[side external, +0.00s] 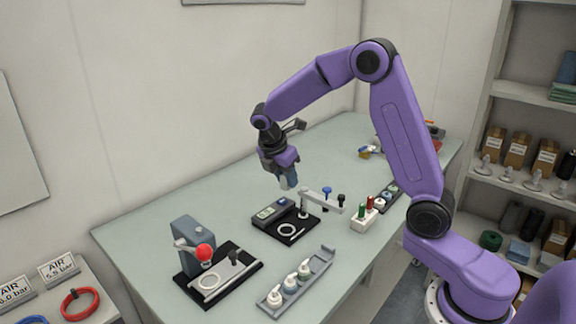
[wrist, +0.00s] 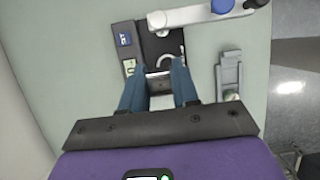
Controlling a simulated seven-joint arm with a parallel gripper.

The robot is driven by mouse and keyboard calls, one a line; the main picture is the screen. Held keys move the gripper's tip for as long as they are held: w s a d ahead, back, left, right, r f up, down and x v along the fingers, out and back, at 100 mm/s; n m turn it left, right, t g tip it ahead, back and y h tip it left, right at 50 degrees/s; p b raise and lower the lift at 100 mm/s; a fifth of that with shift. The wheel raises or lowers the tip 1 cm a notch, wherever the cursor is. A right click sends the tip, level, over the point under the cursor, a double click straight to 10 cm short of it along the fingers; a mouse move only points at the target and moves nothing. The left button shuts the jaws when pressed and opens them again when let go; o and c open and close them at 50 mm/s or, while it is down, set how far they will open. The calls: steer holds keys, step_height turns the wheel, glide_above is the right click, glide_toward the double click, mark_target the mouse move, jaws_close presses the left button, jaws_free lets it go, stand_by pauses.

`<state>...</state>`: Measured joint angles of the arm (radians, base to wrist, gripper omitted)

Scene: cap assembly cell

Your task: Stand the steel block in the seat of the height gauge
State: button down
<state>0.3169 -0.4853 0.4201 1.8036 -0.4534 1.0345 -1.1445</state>
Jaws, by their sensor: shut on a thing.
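My gripper (side external: 289,183) is above the table, a little behind and above the height gauge. In the wrist view its two blue fingers (wrist: 159,88) are shut on the small grey steel block (wrist: 159,82), which shows between the fingertips. In the side view I cannot make out the block. The height gauge has a black base (side external: 304,226), a pale ring-shaped seat (side external: 290,230), a grey display box and a post with a pale arm (side external: 322,198). In the wrist view the black base (wrist: 150,48) lies beyond the fingertips, and the block and fingers partly hide the ring.
A lever press (side external: 188,245) with a red ball stands front left. A grey tray (side external: 322,262) with several white-capped bottles lies in front. A white rack (side external: 363,220) with green and red items is right of the gauge. The table behind and left of the gauge is clear.

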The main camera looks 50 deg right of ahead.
mark_target(284, 188)
steer(key=f, duration=0.4)
steer(key=shift+s+a+f, duration=0.25)
steer(key=shift+f, duration=3.75)
steer(key=shift+f, duration=0.3)
steer(key=shift+f, duration=0.3)
steer(key=shift+f, duration=0.1)
steer(key=c, duration=0.8)
jaws_free()
steer(key=shift+o, duration=0.2)
step_height(284, 188, up, 7)
